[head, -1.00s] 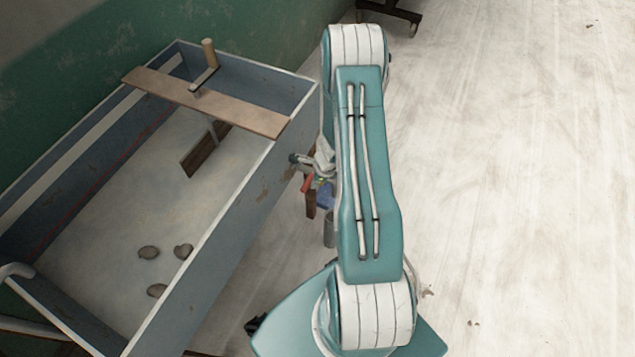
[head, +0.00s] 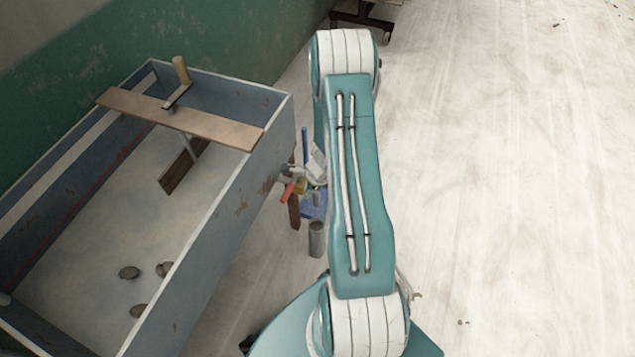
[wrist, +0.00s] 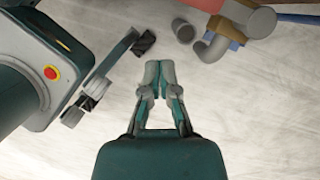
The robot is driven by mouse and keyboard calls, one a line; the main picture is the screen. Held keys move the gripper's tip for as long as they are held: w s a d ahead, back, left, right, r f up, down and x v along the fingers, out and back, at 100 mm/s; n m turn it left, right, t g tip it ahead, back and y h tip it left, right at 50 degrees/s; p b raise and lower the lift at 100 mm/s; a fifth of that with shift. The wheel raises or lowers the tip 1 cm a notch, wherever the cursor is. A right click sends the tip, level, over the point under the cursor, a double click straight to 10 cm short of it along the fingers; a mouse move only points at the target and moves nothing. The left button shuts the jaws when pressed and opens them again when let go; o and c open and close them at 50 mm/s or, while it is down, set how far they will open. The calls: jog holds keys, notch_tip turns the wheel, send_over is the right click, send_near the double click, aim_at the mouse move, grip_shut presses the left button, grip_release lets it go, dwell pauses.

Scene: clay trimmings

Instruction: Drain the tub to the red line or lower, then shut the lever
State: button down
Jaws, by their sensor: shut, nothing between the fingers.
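The grey-blue tub (head: 222,215) stands at the left in the head view, with a pale, cloudy surface (head: 95,245) inside. A thin red line (head: 72,216) runs along its left inner wall, close to that surface; I cannot tell the exact gap. A red lever-like handle (head: 288,190) sits among small fittings outside the tub's right wall. Whether it is open or shut is unclear. In the wrist view, a grey bent pipe (wrist: 213,47) is at the upper right. My gripper (wrist: 160,66) is shut and empty above the floor, apart from the pipe; my arm hides it in the head view.
A wooden board (head: 180,117) with a paddle (head: 182,165) crosses the tub. A grey cylinder (head: 316,240) stands near the fittings. A wheeled stand (head: 365,20) is at the back.

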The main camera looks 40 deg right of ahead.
jog(key=a+v, duration=0.1)
jog(key=v, duration=0.7)
jog(key=shift+s, duration=0.3)
jog(key=shift+r, duration=0.15)
jog(key=w+a+r+n, duration=0.1)
jog(key=a+r+n, duration=0.3)
jog(key=r, duration=0.3)
jog(key=a+r+n+t, duration=0.1)
jog(key=a+r+n, duration=0.3)
jog(key=r, duration=0.3)
jog(key=w+a+r+n, duration=0.1)
jog(key=a+r+n, duration=0.3)
jog(key=r, duration=0.3)
jog(key=s+a+r+n+t+h, duration=0.2)
jog(key=s+a+r+n, duration=0.8)
jog(key=s+r+n, duration=0.4)
jog(key=shift+s+a+r+h, duration=0.25)
jog(key=shift+h, duration=0.05)
